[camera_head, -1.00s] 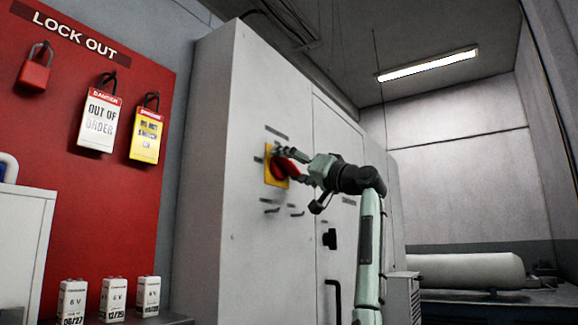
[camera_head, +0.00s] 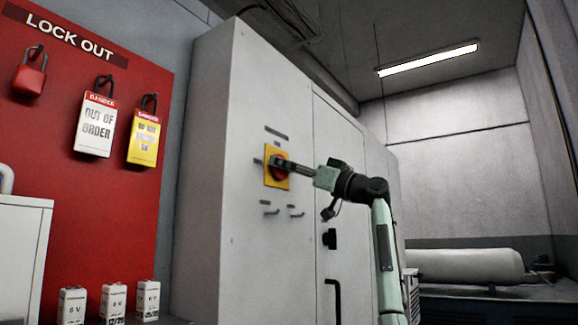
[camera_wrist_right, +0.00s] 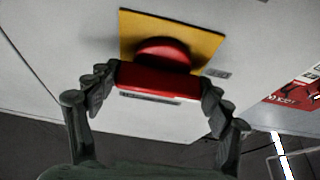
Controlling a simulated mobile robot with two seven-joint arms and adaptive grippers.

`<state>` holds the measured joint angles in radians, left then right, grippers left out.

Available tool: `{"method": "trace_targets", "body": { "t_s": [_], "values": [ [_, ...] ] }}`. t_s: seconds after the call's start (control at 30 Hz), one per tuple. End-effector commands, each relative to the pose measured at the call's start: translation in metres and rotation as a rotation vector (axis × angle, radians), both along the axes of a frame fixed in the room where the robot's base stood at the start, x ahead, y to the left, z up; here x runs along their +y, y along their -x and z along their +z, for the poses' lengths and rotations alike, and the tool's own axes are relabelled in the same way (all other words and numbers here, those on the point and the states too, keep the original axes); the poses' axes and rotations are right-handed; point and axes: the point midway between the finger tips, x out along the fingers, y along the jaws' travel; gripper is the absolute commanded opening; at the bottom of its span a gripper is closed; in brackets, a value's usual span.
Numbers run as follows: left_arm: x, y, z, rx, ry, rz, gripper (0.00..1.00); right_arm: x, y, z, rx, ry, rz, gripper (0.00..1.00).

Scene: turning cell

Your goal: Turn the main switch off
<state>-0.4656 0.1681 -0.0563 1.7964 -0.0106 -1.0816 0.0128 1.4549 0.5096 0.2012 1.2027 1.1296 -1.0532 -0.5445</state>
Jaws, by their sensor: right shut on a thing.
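The main switch is a red rotary handle (camera_head: 281,175) on a yellow square plate (camera_head: 270,180), set in the front of a tall grey cabinet. My right gripper (camera_head: 279,165) reaches it from the right and covers part of the handle. In the right wrist view, the red handle (camera_wrist_right: 158,82) is a bar lying between the two fingers of my right gripper (camera_wrist_right: 158,88), which are closed on its ends. The round red hub and the yellow plate (camera_wrist_right: 207,42) show behind the bar. Position marks on the plate cannot be read. My left gripper is not in view.
The grey cabinet (camera_head: 215,230) has small hooks (camera_head: 272,212) below the switch and a black door handle (camera_head: 337,298). A red lockout board (camera_head: 60,180) at left holds a padlock (camera_head: 31,76) and two tags (camera_head: 97,122). Several small labelled blocks (camera_head: 112,300) stand below it.

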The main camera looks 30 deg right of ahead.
Motion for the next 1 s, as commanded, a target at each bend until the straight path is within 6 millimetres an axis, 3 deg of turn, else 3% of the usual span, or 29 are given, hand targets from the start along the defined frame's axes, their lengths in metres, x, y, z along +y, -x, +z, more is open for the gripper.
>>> {"method": "trace_targets", "body": {
  "t_s": [0.27, 0.3, 0.43, 0.83, 1.0],
  "values": [
    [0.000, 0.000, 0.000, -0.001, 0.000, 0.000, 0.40, 0.000, 0.000, -0.001, 0.000, 0.005, -0.002, 0.50],
    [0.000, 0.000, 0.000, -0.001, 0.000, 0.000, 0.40, 0.000, 0.000, -0.001, 0.000, 0.005, -0.002, 0.83],
    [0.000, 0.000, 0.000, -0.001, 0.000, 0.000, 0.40, 0.000, 0.000, 0.000, -0.001, 0.004, -0.002, 0.99],
    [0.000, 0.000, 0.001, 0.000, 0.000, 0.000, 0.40, -0.001, 0.003, -0.001, -0.001, 0.002, -0.002, 1.00],
    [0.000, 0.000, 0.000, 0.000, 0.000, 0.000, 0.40, -0.010, 0.021, -0.010, 0.000, 0.004, -0.005, 1.00]
  ]
}}
